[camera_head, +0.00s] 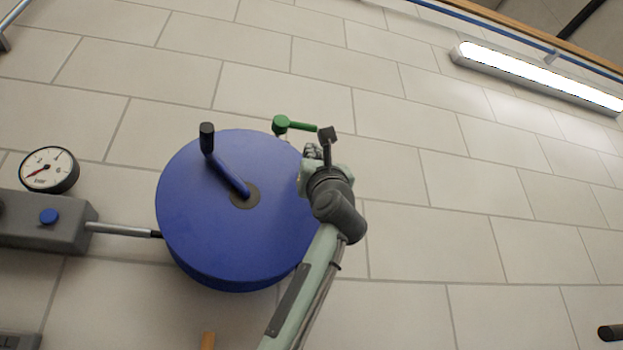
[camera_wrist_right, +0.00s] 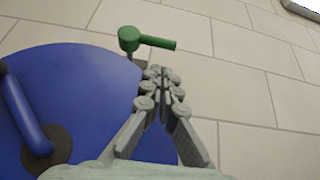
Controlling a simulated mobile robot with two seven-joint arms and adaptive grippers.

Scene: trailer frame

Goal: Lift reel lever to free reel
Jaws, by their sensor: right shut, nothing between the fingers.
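The blue reel (camera_head: 225,235) is a large round disc on the tiled wall, and it fills the left of the right wrist view (camera_wrist_right: 75,90). The green lever (camera_head: 296,125) sits at the reel's upper right edge. In the right wrist view the green lever (camera_wrist_right: 152,41) points right, slightly downward. My right gripper (camera_head: 312,151) is just below the lever, by the reel's right edge. Its fingers (camera_wrist_right: 158,77) are shut and empty, with their tips seen just under the lever. I cannot tell whether they touch it. My left gripper is not in view.
A blue crank with a black knob (camera_head: 207,138) sticks out from the reel's middle.

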